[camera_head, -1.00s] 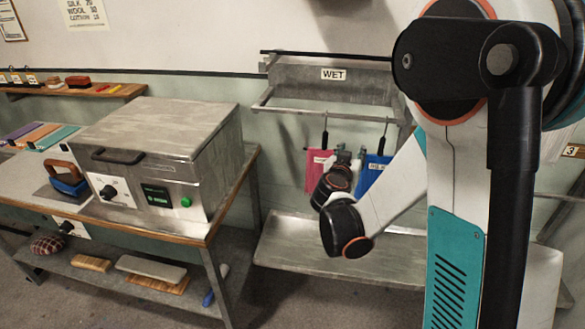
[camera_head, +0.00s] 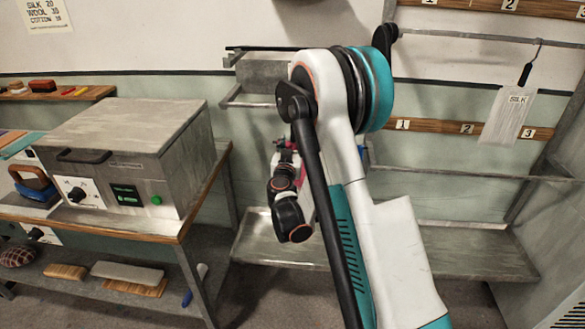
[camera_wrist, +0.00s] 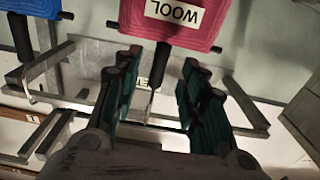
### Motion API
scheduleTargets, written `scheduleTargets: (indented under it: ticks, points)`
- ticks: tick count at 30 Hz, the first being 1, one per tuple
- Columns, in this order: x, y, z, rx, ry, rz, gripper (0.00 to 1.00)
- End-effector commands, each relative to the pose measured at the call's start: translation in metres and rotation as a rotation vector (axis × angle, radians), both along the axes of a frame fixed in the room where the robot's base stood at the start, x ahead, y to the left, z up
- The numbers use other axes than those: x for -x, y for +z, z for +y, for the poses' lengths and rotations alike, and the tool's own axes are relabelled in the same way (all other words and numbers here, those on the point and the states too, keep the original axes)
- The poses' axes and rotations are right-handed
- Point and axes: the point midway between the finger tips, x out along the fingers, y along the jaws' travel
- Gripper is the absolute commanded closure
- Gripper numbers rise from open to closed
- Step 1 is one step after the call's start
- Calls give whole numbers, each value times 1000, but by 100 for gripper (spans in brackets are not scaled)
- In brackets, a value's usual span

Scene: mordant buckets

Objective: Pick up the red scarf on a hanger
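The red scarf (camera_wrist: 172,20), pinkish-red with a WOOL label, hangs at the top of the wrist view. Its dark hanger handle (camera_wrist: 160,62) shows between the fingertips of my gripper (camera_wrist: 161,66). My gripper is open, with a finger on each side of the handle; contact is not visible. In the head view the scarf is mostly hidden behind my arm.
Metal rack rails (camera_wrist: 60,92) lie close around the fingers. A white SILK sheet (camera_head: 508,114) hangs on the right rail. A metal press (camera_head: 127,140) stands on the bench at left. A low metal shelf (camera_head: 262,235) runs below the rack.

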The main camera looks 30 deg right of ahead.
Motion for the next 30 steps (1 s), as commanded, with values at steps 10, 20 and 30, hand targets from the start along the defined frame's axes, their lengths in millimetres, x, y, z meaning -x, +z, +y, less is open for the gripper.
scheduleTargets:
  ticks: [10,20,30]
  points:
    - [-27,-2,-17,0,-2,0,62]
    - [-52,0,-33,0,-1,0,62]
    - [-52,0,-33,0,0,0,98]
